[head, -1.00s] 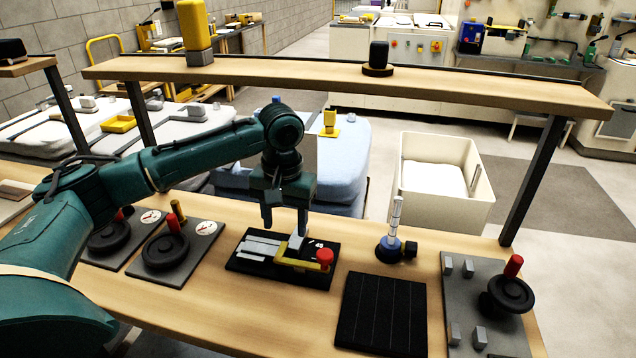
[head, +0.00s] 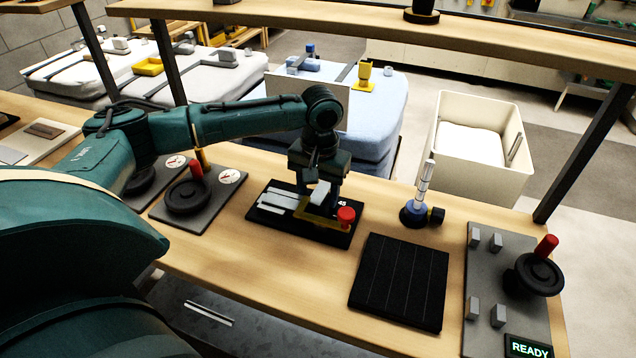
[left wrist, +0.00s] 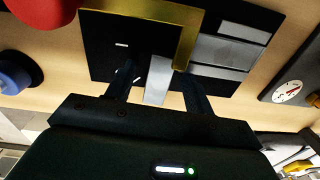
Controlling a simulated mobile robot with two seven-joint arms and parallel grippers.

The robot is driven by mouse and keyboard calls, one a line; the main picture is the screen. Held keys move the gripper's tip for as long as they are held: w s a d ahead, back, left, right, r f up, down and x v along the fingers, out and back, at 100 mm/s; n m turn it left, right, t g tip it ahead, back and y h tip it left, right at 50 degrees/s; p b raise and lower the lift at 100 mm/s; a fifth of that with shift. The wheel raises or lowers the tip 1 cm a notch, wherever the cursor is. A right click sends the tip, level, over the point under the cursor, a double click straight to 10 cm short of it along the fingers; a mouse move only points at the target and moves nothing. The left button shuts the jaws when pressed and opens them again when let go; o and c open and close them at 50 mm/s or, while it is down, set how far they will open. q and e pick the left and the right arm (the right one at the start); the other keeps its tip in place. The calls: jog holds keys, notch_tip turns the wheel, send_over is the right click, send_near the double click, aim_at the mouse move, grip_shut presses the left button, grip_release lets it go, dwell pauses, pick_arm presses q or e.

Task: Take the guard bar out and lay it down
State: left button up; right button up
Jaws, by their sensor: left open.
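A yellow bar (head: 318,221), which I take as the guard bar, lies across a black fixture plate (head: 262,222) with a red knob (head: 346,214) at its right end. Light grey strips (head: 282,200) sit on the plate. My left gripper (head: 319,190) is open, pointing down over the plate, close to the bar. In the left wrist view, its fingers (left wrist: 158,82) stand either side of a light grey block (left wrist: 158,78), and the yellow bar (left wrist: 187,35) shows just beyond the right finger. Contact with the bar cannot be told. My right gripper is not in view.
A black slotted mat (head: 400,282) lies bare to the right of the plate. A blue-based upright post (head: 420,195) stands behind it. A grey panel with a handwheel (head: 535,275) and a READY display (head: 528,347) is at far right. A shelf (head: 400,35) crosses behind the bench.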

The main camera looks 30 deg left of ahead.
pick_arm(q)
grip_shut()
dwell(0.9)
